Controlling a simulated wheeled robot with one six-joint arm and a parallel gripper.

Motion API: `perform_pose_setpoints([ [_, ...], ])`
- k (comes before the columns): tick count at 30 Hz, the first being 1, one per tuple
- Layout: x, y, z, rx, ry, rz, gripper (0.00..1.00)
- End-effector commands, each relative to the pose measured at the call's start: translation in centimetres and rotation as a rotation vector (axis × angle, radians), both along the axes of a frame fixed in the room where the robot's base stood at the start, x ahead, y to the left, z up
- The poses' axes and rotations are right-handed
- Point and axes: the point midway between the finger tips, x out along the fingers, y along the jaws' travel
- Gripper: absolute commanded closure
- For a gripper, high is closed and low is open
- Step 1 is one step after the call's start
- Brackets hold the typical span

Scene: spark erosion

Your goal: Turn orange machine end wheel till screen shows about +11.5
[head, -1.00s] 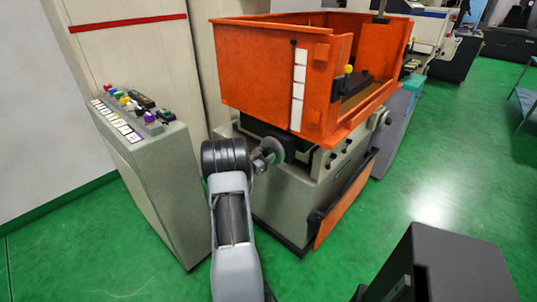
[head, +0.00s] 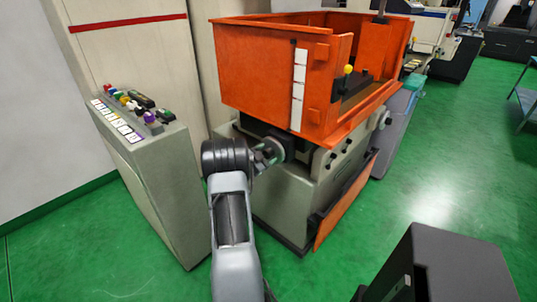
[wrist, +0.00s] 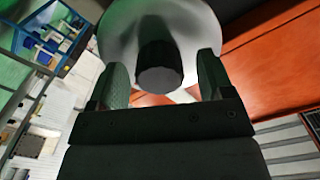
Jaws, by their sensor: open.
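The orange machine (head: 262,70) stands in the middle of the head view, with its orange tank above a grey-beige base. Its end wheel (head: 275,146) is on the near side below the tank, partly hidden by my gripper (head: 264,157). In the wrist view the wheel is a pale round disc (wrist: 115,35) with a dark hub or knob (wrist: 160,72). My gripper (wrist: 163,80) is open, with one finger on each side of the dark knob. I cannot tell whether the fingers touch it. No screen reading shows in either view.
A grey console (head: 150,190) with coloured buttons stands left of my arm, before a beige cabinet (head: 130,65). An orange panel (head: 345,200) leans at the machine's base. Green floor (head: 440,180) is free to the right.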

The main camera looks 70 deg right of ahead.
Motion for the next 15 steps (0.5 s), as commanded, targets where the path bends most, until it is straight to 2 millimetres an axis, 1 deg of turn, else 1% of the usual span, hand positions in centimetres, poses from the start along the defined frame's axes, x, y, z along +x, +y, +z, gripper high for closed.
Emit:
perform_pose_setpoints([
  [5,0.2,0.4,0.0,0.001,0.001,0.0,0.26],
  [15,1.1,3.1,0.0,0.001,0.001,0.003,0.26],
])
